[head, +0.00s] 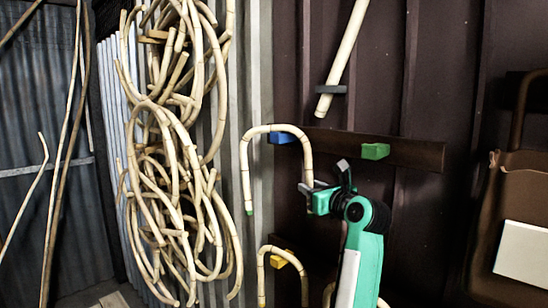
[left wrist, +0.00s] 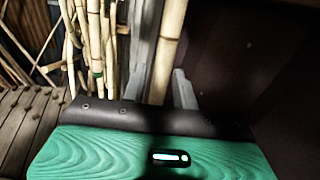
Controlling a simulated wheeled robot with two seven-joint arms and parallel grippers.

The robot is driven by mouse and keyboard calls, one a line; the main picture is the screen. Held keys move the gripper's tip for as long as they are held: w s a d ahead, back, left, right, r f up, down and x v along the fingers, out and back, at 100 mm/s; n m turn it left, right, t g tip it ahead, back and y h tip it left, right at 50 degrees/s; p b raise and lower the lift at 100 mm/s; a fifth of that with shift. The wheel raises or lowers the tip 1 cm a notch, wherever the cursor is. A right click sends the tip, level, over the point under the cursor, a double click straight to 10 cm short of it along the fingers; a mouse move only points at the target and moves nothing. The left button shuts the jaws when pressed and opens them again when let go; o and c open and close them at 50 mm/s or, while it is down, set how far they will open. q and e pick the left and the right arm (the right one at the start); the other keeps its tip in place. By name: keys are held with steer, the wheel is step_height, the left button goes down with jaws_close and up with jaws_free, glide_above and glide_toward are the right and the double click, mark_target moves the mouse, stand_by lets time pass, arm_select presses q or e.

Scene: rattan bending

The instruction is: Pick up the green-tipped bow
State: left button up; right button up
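The green-tipped bow (head: 246,165) is a pale rattan piece bent into an upside-down U. It hangs at the blue peg (head: 282,137), with its green tip at the lower end of its left leg. My left gripper (head: 308,188) is at the lower end of the bow's right leg. In the left wrist view that leg (left wrist: 168,45) runs between the two fingers of my left gripper (left wrist: 161,85). The fingers lie close to it, and I cannot tell whether both touch it. My right gripper is not in view.
A green peg (head: 375,151) sits on the same dark rail (head: 415,153). Below, a second bow (head: 262,272) with a yellow tip hangs at a yellow peg (head: 280,260). A tangled rattan bundle (head: 165,150) hangs at left. A straight pole (head: 343,55) is above.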

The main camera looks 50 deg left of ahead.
arm_select(q)
steer(key=shift+a, duration=0.15)
steer(key=shift+w, duration=0.1)
steer(key=shift+c, duration=0.4)
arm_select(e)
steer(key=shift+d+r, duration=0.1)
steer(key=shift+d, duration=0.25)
arm_select(q)
jaws_close()
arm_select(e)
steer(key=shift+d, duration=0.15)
